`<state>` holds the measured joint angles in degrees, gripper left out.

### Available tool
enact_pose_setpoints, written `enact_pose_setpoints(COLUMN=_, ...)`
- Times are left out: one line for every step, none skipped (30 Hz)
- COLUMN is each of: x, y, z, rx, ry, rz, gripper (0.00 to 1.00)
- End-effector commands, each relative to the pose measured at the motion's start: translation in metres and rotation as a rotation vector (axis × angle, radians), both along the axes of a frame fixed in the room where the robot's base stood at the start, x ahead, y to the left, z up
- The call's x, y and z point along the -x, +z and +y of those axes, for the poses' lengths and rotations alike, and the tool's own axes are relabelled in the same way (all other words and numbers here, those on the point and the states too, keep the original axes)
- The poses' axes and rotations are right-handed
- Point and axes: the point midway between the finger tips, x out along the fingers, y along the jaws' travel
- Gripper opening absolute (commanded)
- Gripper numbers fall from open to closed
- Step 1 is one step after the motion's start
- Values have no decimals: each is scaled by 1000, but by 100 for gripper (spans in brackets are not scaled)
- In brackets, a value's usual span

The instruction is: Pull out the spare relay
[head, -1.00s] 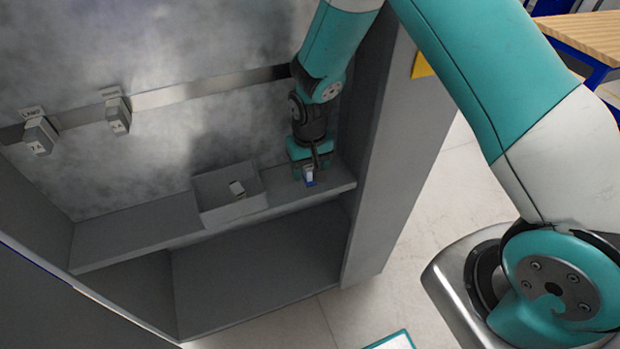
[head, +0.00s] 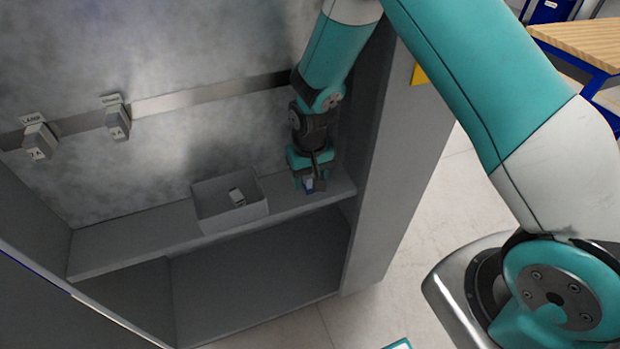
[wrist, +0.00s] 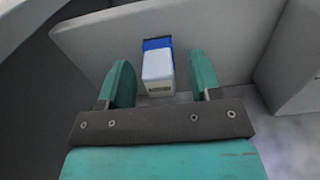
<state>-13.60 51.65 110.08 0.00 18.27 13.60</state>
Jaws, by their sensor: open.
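A small block, white with a blue part behind it, is on the grey shelf at the right in the head view; I take it to be the spare relay (head: 308,186). In the wrist view the relay (wrist: 158,68) shows its white body and a dark label at its near end. My gripper (head: 311,178) is over it, pointing down and partly hiding it. In the wrist view my gripper (wrist: 161,72) is open, with one green finger on each side of the relay and a visible gap to both.
Two labelled white modules (head: 38,141) (head: 118,122) hang on the metal rail (head: 200,97). The cabinet's side wall (head: 385,170) stands close right of my gripper.

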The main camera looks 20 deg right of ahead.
Motion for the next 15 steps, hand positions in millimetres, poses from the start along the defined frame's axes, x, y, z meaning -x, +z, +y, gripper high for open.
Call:
enact_pose_setpoints(x=0, y=0, z=0, rx=0, ry=0, rz=0, gripper=58)
enact_pose_setpoints(x=0, y=0, z=0, rx=0, ry=0, rz=0, gripper=58)
enact_pose_setpoints(x=0, y=0, z=0, rx=0, ry=0, rz=0, gripper=58)
enact_pose_setpoints(x=0, y=0, z=0, rx=0, ry=0, rz=0, gripper=58)
enact_pose_setpoints(x=0, y=0, z=0, rx=0, ry=0, rz=0, gripper=58)
enact_pose_setpoints(x=0, y=0, z=0, rx=0, ry=0, rz=0, gripper=58)
enact_pose_setpoints(x=0, y=0, z=0, rx=0, ry=0, rz=0, gripper=58)
enact_pose_setpoints(x=0, y=0, z=0, rx=0, ry=0, rz=0, gripper=58)
enact_pose_setpoints(x=0, y=0, z=0, rx=0, ry=0, rz=0, gripper=58)
enact_pose_setpoints(x=0, y=0, z=0, rx=0, ry=0, rz=0, gripper=58)
enact_pose_setpoints(x=0, y=0, z=0, rx=0, ry=0, rz=0, gripper=58)
enact_pose_setpoints(x=0, y=0, z=0, rx=0, ry=0, rz=0, gripper=58)
enact_pose_setpoints(x=0, y=0, z=0, rx=0, ry=0, rz=0, gripper=56)
enact_pose_setpoints(x=0, y=0, z=0, rx=0, ry=0, rz=0, gripper=49)
enact_pose_setpoints(x=0, y=0, z=0, rx=0, ry=0, rz=0, gripper=40)
